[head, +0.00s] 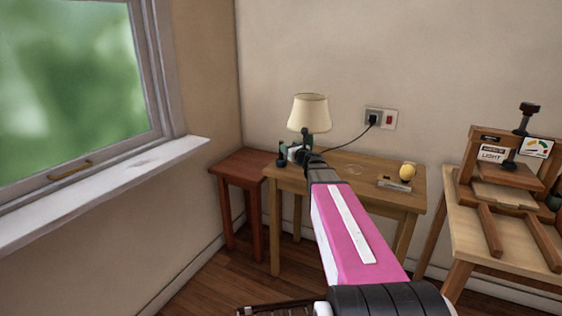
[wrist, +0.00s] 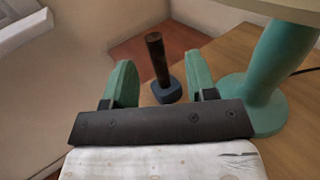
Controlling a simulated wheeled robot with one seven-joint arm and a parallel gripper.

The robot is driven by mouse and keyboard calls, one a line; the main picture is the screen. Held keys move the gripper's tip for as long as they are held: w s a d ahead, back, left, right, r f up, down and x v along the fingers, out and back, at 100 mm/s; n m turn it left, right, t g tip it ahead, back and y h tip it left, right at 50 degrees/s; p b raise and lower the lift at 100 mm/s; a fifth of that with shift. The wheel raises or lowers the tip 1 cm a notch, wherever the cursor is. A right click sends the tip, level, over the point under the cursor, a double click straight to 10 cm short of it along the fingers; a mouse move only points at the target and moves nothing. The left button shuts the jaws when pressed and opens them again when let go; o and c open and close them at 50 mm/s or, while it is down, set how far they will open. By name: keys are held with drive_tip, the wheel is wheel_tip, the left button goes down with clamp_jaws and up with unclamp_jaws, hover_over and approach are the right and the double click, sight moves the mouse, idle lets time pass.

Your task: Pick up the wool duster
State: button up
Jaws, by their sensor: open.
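An upright object with a dark handle and a blue-grey base, seemingly the wool duster (wrist: 158,58), stands beyond and between my fingers in the wrist view. It also shows in the head view (head: 282,155), small and dark, left of the lamp. My gripper (wrist: 161,68) is open, with one green finger on each side of the object in the picture and nothing held. In the head view my gripper (head: 298,153) is small, over the left part of the wooden table (head: 340,165), partly hidden by my arm. I cannot tell whether the fingers reach around the duster.
A lamp with a cream shade (head: 309,113) stands close by; its green stem (wrist: 278,62) is right of my right finger. A red-brown stool (head: 240,168) adjoins the table. A yellow round thing (head: 408,171) sits at the table's right. A wooden press (head: 508,172) stands farther right.

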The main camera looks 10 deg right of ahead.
hover_over(281, 159)
drive_tip(key=w, duration=0.1)
drive_tip(key=shift+w+d+f, duration=0.1)
drive_tip(key=shift+d+f, duration=0.05)
drive_tip(key=shift+f, duration=0.2)
clamp_jaws()
